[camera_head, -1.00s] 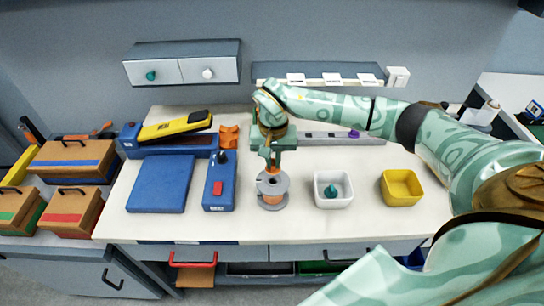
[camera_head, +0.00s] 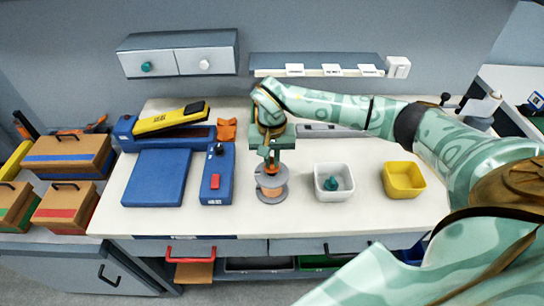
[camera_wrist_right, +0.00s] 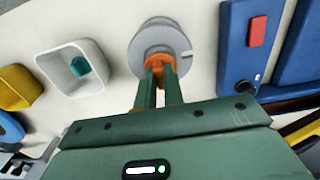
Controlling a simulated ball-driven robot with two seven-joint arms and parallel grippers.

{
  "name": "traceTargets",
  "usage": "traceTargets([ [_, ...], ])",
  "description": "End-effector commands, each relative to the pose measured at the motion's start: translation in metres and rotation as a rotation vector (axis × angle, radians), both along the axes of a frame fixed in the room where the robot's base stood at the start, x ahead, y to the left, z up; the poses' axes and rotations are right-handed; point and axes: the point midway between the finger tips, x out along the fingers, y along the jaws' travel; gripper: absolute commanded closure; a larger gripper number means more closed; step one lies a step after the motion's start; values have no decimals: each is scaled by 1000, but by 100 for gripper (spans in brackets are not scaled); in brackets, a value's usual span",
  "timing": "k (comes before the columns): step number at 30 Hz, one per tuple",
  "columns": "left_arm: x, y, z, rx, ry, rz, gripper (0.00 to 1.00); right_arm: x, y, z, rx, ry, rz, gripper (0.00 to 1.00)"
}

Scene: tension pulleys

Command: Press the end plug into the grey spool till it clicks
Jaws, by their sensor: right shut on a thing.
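The grey spool (camera_head: 272,196) stands upright at the front middle of the bench, with orange between its grey flanges. My right gripper (camera_head: 271,167) points down directly over it, its fingertips at the spool's top. In the right wrist view, the fingers (camera_wrist_right: 159,80) are closed together on an orange piece, which I take as the end plug (camera_wrist_right: 160,60), against the grey spool (camera_wrist_right: 158,36). The fingers hide much of the plug, and I cannot tell how deep it sits. My left gripper is not in view.
To the right stand a white bin (camera_head: 320,197) with a teal piece (camera_head: 331,184) in it and a yellow bin (camera_head: 404,192). To the left are a blue block with a red button (camera_head: 215,181) and a blue plate (camera_head: 157,178). The bench front is clear.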

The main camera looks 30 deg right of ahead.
Motion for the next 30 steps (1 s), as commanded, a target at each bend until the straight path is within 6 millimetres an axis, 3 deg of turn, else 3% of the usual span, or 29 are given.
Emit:
traceTargets([
  [30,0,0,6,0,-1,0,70,0,0,-2,-1,-1,0,100],
])
